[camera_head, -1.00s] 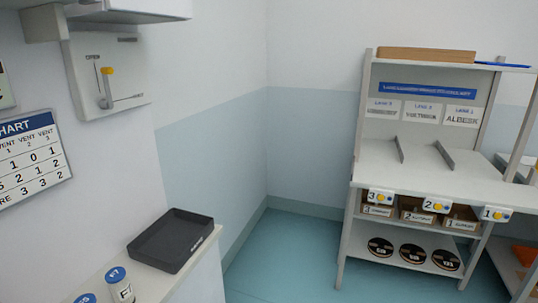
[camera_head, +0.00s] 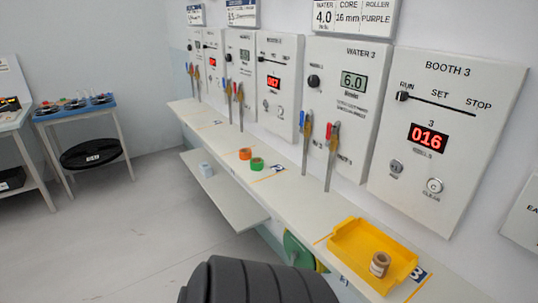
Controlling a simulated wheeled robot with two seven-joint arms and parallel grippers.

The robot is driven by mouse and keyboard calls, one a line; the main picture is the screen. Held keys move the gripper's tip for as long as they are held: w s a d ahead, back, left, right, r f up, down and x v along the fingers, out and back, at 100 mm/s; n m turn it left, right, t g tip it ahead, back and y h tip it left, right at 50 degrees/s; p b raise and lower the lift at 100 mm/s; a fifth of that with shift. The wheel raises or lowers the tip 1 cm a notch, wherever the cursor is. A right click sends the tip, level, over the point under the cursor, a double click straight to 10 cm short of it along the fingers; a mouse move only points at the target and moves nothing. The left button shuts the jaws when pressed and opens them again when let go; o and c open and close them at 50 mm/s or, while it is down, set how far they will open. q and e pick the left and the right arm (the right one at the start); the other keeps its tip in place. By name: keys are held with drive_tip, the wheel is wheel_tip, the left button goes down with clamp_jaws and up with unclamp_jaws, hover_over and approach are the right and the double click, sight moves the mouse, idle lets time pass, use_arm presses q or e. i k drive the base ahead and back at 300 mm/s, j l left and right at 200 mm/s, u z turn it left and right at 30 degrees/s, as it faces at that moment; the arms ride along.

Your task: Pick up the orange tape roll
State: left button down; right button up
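The orange tape roll (camera_head: 245,153) lies on the long narrow wall counter (camera_head: 294,194), near the middle of the view. A green tape roll (camera_head: 257,164) lies just beside it, on the nearer side. Neither of my grippers shows in this view, so I cannot see whether they are open or shut.
A yellow tray (camera_head: 345,243) holding a brown roll (camera_head: 380,264) stands at the near end of the counter. Levers (camera_head: 332,150) rise along the counter's back under wall-mounted booth panels (camera_head: 443,130). A lower shelf (camera_head: 222,192) juts out. A blue-topped table (camera_head: 75,110) stands at left; the floor between is clear.

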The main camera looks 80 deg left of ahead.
sight(244, 153)
drive_tip(key=u, duration=2.9)
